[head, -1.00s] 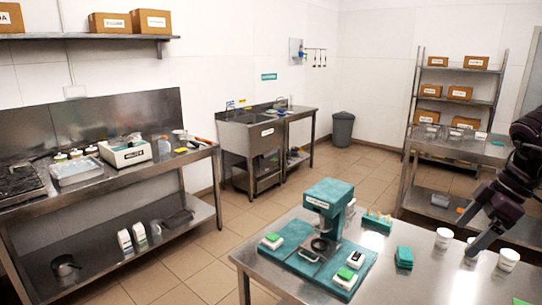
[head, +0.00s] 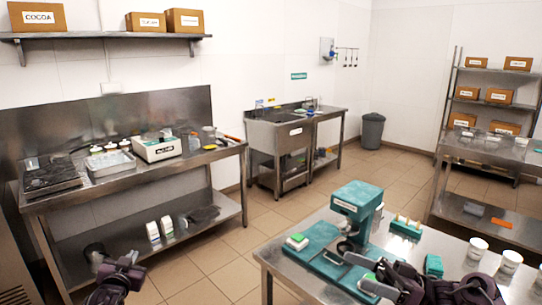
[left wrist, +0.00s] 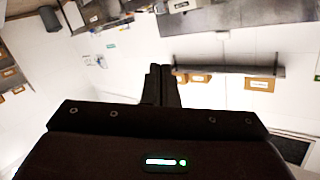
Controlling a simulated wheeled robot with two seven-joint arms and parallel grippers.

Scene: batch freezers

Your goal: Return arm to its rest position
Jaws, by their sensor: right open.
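My left arm shows at the bottom left of the head view, with its dark end (head: 118,278) in front of the left bench's lower shelf. In the left wrist view, my left gripper's fingers (left wrist: 161,72) are together with nothing between them. My right arm comes in at the bottom right of the head view. My right gripper (head: 368,274) has its grey fingers apart, low over or in front of the teal mat (head: 325,262). I see nothing held in it. The arm hides part of the mat and the front table.
The steel front table (head: 283,258) bears a teal machine (head: 355,208), a teal rack (head: 405,229) and white cups (head: 478,247). The left bench (head: 215,153) holds a scale (head: 158,148) and trays. Open tiled floor (head: 215,262) lies between bench and table.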

